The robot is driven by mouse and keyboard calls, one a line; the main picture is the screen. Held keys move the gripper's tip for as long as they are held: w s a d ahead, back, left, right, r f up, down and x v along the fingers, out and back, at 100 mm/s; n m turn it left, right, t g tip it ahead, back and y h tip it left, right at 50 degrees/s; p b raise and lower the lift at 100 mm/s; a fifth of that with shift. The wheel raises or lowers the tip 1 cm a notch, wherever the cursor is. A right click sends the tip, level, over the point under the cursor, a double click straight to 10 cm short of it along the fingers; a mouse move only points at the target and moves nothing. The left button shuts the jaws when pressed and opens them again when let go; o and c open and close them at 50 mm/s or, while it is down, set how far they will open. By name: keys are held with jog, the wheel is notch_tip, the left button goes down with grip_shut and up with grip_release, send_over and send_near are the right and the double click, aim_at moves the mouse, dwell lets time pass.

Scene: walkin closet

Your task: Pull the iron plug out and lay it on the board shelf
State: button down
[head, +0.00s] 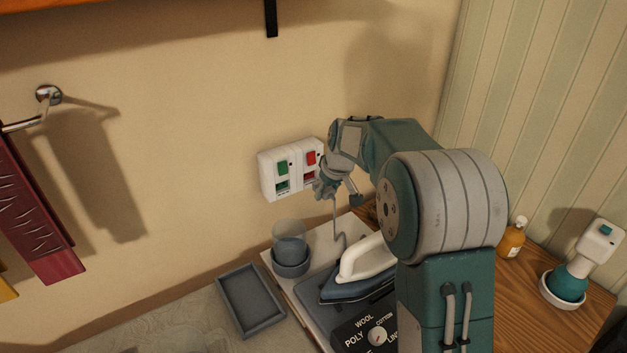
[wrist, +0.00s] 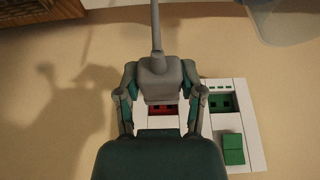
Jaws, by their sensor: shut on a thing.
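My gripper (head: 330,182) is at the right half of the white wall socket panel (head: 266,176), in front of the red-marked outlet. In the wrist view my gripper (wrist: 160,100) has its two fingers on either side of the grey plug (wrist: 158,78), shut on it. The plug's cord (wrist: 155,25) runs off the top of that view. Part of the red outlet (wrist: 163,109) shows beside the plug; whether the pins are in it I cannot tell. In the head view the cord (head: 336,222) hangs down toward the iron (head: 362,262), which rests on a dark pad on the pale board (head: 352,226).
A bluish cup (head: 290,250) stands on the board's left corner. A grey tray (head: 250,302) lies left of it.

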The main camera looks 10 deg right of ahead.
jog(key=shift+s+d, duration=0.25)
jog(key=shift+s, duration=0.3)
dwell(0.4)
jog(key=m, duration=0.1)
jog(key=m+h, duration=0.1)
jog(key=m, duration=0.2)
jog(key=shift+w+d+g+h, duration=0.25)
jog(key=shift+g+h, duration=0.05)
jog(key=shift+g, duration=0.1)
jog(key=m, duration=0.1)
jog(key=m+g, duration=0.1)
jog(key=m, duration=0.2)
jog(key=shift+w+d+m+h, duration=0.15)
jog(key=shift+d+m+h, duration=0.15)
jog(key=w+d+r+m+t+y, duration=0.1)
jog(key=d+m+t+y, duration=0.1)
jog(key=m, duration=1.2)
jog(key=w+d+m+t+y, duration=0.1)
jog(key=d+m+t, duration=0.1)
jog(key=m, duration=1.1)
jog(key=shift+m, duration=0.3)
jog(key=shift+f, duration=4.5)
jog(key=shift+f, duration=1.75)
